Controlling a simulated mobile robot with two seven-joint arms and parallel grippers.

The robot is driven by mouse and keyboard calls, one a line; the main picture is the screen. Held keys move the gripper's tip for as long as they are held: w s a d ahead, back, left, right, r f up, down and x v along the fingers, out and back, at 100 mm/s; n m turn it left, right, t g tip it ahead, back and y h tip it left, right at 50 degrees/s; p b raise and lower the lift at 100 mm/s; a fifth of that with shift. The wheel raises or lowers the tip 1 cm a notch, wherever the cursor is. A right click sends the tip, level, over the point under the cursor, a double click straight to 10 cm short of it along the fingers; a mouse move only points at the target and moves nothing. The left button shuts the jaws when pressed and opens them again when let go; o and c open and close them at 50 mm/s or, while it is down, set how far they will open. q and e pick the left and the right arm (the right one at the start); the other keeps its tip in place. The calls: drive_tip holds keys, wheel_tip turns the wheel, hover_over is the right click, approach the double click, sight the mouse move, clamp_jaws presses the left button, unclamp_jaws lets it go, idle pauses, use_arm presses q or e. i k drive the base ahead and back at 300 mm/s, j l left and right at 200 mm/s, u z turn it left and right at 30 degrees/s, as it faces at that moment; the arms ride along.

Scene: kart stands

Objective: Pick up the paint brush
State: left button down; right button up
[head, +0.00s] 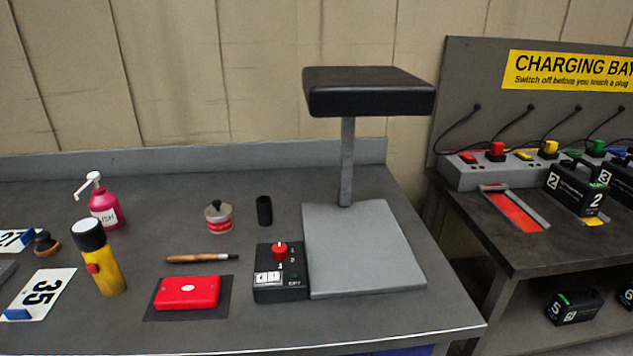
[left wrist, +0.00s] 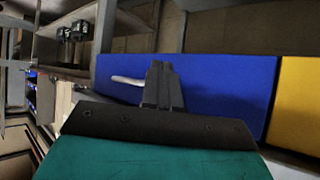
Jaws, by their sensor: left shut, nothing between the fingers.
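The paint brush appears to be the slim item with a brown wooden handle (head: 202,258) lying flat on the grey bench, behind the red box. Its ends are too small to make out clearly. My left gripper (left wrist: 158,68) shows only in the left wrist view; its two dark fingers are together with nothing between them. It is in front of a blue panel (left wrist: 225,95) with a light handle, away from the brush. Neither gripper shows in the head view.
Near the brush are a red box (head: 188,292) on a dark mat, a yellow torch (head: 106,270), a red-banded tin (head: 218,221), a black cylinder (head: 264,211) and a switch box (head: 281,290). A stand (head: 365,275) with a black padded top rises at right. A pink bottle (head: 104,208) stands behind left.

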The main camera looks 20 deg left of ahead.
sight(189, 258)
drive_tip(key=u, duration=1.45)
